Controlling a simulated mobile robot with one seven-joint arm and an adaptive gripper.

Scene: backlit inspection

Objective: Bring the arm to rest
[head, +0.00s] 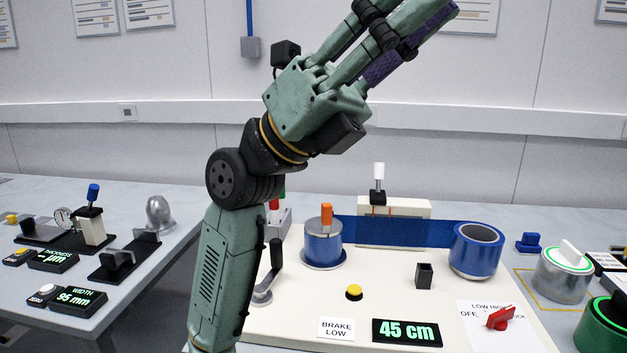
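My arm (222,255) rises from the bottom of the head view, left of the middle, in pale green with black joints. It bends at a black wrist joint and reaches up to the right. My gripper (398,38) is raised high above the bench, pointing to the upper right, with green finger links and a purple strip along its lower side. Its far end runs to the top edge of the picture, so the gap between the fingertips is not clear. No held object is visible.
Below stands a cream board (300,312) with a blue band (405,232) between two rolls, an orange-topped spool (326,216), a yellow button (354,291), a red knob (500,318) and a "45 cm" display (407,332). Gauges stand on the left table (150,262). The air around my gripper looks clear.

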